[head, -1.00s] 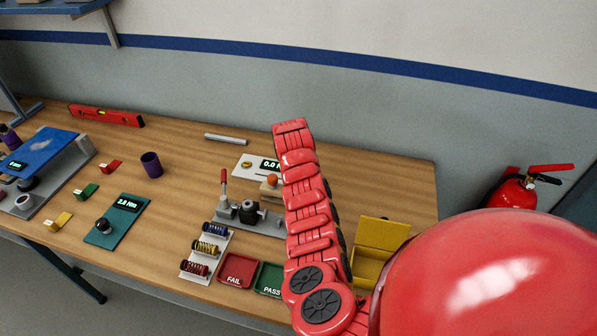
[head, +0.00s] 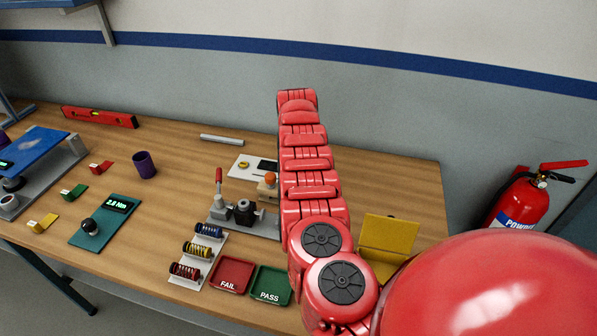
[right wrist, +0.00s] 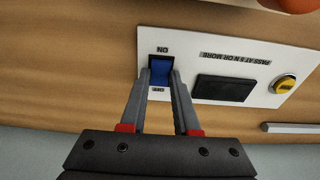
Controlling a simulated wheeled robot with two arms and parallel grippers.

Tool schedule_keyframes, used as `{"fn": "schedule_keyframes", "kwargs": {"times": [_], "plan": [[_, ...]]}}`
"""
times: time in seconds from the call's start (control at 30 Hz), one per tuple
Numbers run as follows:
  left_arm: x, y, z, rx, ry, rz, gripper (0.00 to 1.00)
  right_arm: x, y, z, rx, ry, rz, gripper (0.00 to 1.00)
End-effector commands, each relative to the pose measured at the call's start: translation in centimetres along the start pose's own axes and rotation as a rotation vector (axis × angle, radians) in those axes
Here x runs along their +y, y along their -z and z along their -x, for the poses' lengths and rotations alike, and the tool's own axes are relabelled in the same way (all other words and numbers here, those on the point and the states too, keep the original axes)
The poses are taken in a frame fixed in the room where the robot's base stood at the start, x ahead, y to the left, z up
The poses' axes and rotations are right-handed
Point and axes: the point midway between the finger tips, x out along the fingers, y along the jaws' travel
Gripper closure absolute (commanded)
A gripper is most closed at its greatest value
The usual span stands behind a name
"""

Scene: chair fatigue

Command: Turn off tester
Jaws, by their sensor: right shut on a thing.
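The tester's white panel (right wrist: 222,62) shows upside down in the right wrist view, with a blue switch (right wrist: 161,70) between ON and OFF labels, a dark display (right wrist: 224,88) and a yellow button (right wrist: 285,85). My right gripper (right wrist: 163,78) is shut on the switch, one finger on each side of it. In the head view the panel (head: 236,174) lies towards the back of the bench and its display (head: 267,166) is dark. My red right arm hides the switch and right gripper there. My left gripper is not in view.
In front of the panel stand a lever fixture (head: 243,213), a spring rack (head: 199,264), a red FAIL tray (head: 231,275) and a green PASS tray (head: 271,286). A yellow box (head: 388,236) is right of my arm. A grey rod (head: 221,140) lies behind.

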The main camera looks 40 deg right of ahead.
Motion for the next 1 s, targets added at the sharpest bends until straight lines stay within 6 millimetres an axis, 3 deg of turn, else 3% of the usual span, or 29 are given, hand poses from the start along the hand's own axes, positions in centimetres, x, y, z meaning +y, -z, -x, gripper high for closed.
{"fn": "schedule_keyframes", "kwargs": {"times": [0.17, 0.2, 0.33, 0.73, 0.87, 1.0], "plan": [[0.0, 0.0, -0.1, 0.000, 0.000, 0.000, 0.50, -0.1, 0.2, 0.3, 0.005, 0.003, 0.000, 1.00], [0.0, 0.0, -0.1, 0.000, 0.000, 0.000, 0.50, -0.1, 0.2, 0.3, 0.006, 0.003, 0.000, 0.63], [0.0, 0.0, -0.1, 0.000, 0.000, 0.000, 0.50, -0.1, 0.2, 0.3, 0.005, 0.003, -0.001, 0.40], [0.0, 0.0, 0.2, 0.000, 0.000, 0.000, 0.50, -0.1, 0.1, 0.9, 0.004, 0.003, 0.001, 0.40], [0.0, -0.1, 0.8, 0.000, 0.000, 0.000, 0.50, -0.2, 0.2, 3.0, 0.009, 0.005, -0.001, 0.40], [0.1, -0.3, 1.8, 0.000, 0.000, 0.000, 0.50, -0.1, 0.2, 6.7, 0.009, 0.008, -0.001, 0.40]]}}
